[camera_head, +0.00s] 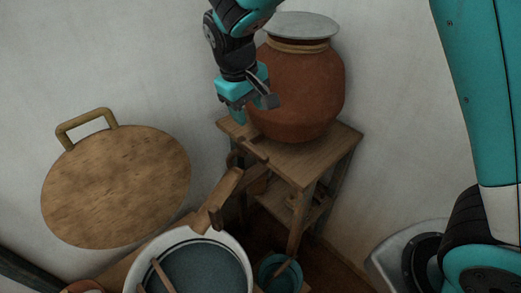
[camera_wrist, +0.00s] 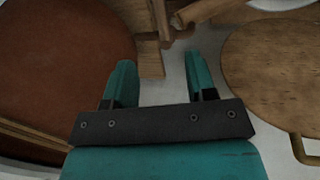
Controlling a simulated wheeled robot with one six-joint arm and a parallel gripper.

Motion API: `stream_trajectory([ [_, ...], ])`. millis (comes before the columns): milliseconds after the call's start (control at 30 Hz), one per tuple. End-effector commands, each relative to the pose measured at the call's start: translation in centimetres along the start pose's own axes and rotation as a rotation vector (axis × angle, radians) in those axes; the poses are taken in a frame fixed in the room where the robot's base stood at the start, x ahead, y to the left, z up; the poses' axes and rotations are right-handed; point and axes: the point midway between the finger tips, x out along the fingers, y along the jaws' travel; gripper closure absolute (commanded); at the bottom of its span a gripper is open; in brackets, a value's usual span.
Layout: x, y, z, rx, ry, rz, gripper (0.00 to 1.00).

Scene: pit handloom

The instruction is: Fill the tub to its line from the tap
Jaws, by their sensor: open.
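A white round tub (camera_head: 243,250) stands at the bottom of the head view, cut off by the frame edge. A dark line runs round its inside wall. Its inside shows a grey-blue surface; I cannot tell whether that is water or the bottom. A terracotta pot (camera_head: 310,85) with a grey lid (camera_head: 300,25) stands on a wooden stand (camera_head: 310,157). The pot also fills the left of the wrist view (camera_wrist: 65,50). My gripper (camera_head: 256,108) is open and empty, in front of the pot's left side. I cannot make out a tap clearly.
A round wooden board (camera_head: 115,185) with a handle leans on the wall at left. A wooden piece (camera_head: 222,195) rises at the tub's rim, and a stick (camera_head: 163,275) lies across the tub. A small teal bucket (camera_head: 283,278) stands below the stand.

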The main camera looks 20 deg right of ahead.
Motion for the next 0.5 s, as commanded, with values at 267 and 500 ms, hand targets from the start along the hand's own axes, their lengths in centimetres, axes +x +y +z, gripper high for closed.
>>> stream_trajectory([
  [267, 5.7, 0.1, 0.2, 0.001, -0.008, -0.001, 0.49],
  [500, 11.1, 0.1, 0.2, 0.001, -0.006, -0.003, 0.49],
])
